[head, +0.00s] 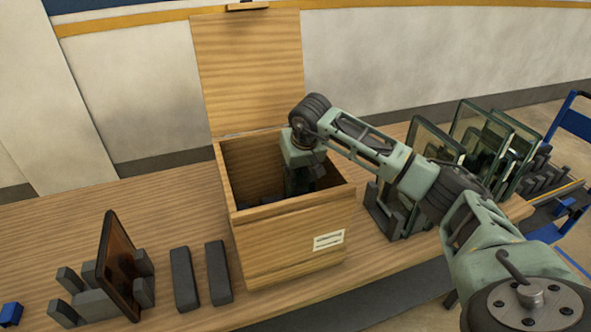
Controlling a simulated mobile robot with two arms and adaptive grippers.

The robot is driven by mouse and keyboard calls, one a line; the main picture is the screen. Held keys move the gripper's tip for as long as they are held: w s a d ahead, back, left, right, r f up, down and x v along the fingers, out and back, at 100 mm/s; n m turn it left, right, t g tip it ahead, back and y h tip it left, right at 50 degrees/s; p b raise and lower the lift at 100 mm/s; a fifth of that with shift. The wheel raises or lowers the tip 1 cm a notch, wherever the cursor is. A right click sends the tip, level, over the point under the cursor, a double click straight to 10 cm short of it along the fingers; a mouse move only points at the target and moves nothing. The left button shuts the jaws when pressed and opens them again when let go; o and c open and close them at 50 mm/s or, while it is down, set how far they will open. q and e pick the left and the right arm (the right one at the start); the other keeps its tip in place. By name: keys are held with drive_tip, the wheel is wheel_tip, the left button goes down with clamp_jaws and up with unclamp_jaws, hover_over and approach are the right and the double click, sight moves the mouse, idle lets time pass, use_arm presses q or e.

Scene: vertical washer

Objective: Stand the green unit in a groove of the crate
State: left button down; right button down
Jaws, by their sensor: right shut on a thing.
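The wooden crate (285,235) stands on the table with its lid raised upright at the back. My right arm reaches over its right side and points down into it. My right gripper (299,185) is inside the crate, in shadow, and shut on the green unit. The unit is largely hidden by the gripper and the crate's front wall, so its edges and tilt are hard to make out. The grooves at the crate's bottom are hidden, and I cannot tell whether the unit touches one. My left gripper is not in view.
A dark tablet-like panel (117,265) stands tilted in a grey holder at the front left. Two grey bars (200,275) lie beside the crate. Framed glass panels (480,140) stand in racks at the right. A blue cart frame (572,122) is at the far right. The table's left back is clear.

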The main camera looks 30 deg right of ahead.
drive_tip(key=shift+w+f+b, duration=0.1)
drive_tip(key=shift+f+b, duration=1.4)
drive_tip(key=shift+f, duration=0.6)
